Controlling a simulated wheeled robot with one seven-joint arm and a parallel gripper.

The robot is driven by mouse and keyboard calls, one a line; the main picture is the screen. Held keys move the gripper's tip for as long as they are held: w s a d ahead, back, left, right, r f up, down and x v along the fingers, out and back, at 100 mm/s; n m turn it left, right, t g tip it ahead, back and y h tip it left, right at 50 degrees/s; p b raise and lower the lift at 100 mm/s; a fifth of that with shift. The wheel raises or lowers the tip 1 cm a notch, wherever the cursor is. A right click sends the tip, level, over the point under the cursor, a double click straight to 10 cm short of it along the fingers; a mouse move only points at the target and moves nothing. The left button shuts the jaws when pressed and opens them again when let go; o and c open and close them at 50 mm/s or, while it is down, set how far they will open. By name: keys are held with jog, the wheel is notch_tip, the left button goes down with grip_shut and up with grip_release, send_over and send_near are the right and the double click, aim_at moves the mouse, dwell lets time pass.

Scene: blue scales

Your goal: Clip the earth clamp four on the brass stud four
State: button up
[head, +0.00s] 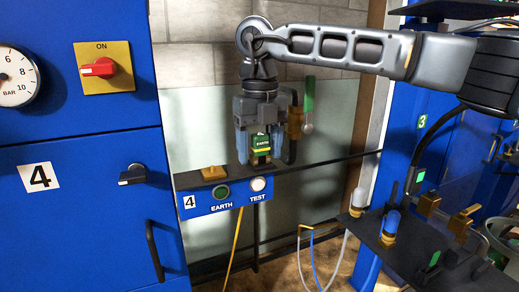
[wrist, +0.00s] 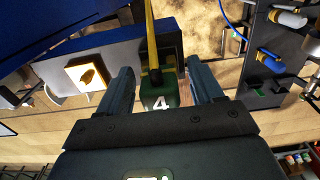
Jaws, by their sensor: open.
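In the wrist view, gaps show between the clamp and both fingers of my gripper (wrist: 160,75). The brass stud (head: 213,172) is on the shelf's left part, left of the clamp. It also shows in the wrist view (wrist: 92,73) on a square yellowish plate.
The shelf front (head: 222,200) carries a green EARTH lamp and a white TEST lamp. A blue cabinet (head: 75,215) with a black handle stands close on the left. A dark shelf (head: 410,250) with brass fittings is at the right. A green-handled fitting (head: 309,98) shows beside my gripper.

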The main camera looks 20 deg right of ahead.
aim_at(261, 135)
jog(key=shift+c, duration=0.3)
grip_shut()
dwell(0.3)
jog(key=shift+r, duration=0.15)
jog(key=shift+r+p, duration=1.95)
jog(key=shift+r, duration=0.9)
jog(key=shift+s, duration=0.15)
